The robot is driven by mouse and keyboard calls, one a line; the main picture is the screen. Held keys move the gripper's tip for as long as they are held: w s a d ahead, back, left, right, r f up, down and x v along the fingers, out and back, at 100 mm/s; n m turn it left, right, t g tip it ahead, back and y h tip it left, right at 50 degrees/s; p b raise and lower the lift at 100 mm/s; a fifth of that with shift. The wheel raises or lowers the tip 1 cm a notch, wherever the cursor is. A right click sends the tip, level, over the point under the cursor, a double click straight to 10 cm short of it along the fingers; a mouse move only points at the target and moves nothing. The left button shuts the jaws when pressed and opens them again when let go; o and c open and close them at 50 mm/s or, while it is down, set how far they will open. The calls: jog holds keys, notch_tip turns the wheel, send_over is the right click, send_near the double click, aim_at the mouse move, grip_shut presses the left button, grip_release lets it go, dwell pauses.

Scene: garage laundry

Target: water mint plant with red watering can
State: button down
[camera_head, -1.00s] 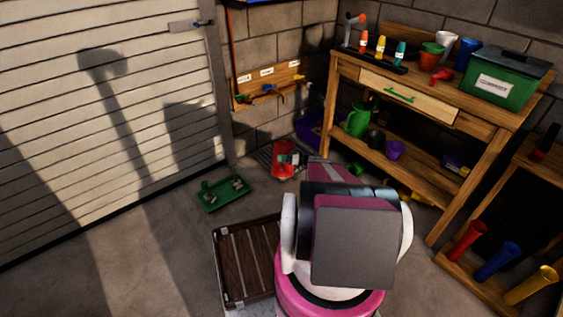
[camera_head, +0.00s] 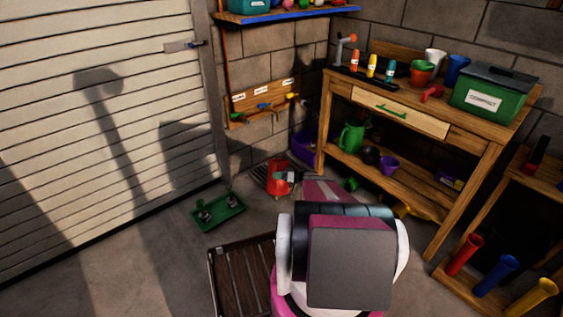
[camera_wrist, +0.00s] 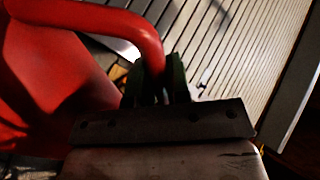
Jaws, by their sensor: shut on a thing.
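The red watering can (camera_head: 277,178) is on or just above the floor grate in the head view; I cannot tell which. In the wrist view, its red body (camera_wrist: 45,85) fills the left side, and its curved handle (camera_wrist: 125,25) runs down towards the fingers. My gripper (camera_wrist: 163,82) is shut on the handle. It also shows small beside the can in the head view (camera_head: 293,177), partly hidden by my arm. I cannot pick out the mint plant for certain in any view.
A green tray (camera_head: 219,212) holding small items lies on the floor, left of the can. A dark slatted platform (camera_head: 240,278) is at lower centre. The wooden workbench (camera_head: 420,180) stands right, with a green watering can (camera_head: 351,137) on its lower shelf. Floor near the shutter is clear.

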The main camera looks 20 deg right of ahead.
aim_at(277, 170)
jog(key=shift+r, duration=0.15)
jog(key=shift+w+d+r+m, duration=0.1)
jog(key=shift+w+r+m, duration=0.15)
jog(key=shift+r, duration=0.4)
jog(key=shift+w+d+r+m, duration=0.1)
jog(key=shift+w+r+m, duration=0.15)
jog(key=shift+r, duration=0.45)
dwell(0.8)
jog(key=shift+w+d+r+m, duration=0.15)
jog(key=shift+w+r+m, duration=0.1)
jog(key=shift+r, duration=0.35)
jog(key=shift+w+d+r+m, duration=0.1)
jog(key=shift+w+r+m, duration=0.15)
jog(key=shift+r, duration=0.35)
dwell(1.2)
jog(key=shift+w+d+r+m, duration=0.15)
jog(key=shift+w+r+m, duration=0.15)
jog(key=shift+r, duration=0.3)
jog(key=shift+w+d+r+m, duration=0.2)
jog(key=shift+w+r, duration=0.15)
jog(key=shift+r, duration=0.25)
dwell(0.7)
jog(key=shift+w+d+r+m, duration=0.15)
jog(key=shift+w+r+m, duration=0.1)
jog(key=shift+w+r, duration=0.25)
jog(key=shift+w+d+r+m, duration=0.15)
jog(key=shift+w+r+m, duration=0.1)
jog(key=shift+r, duration=0.4)
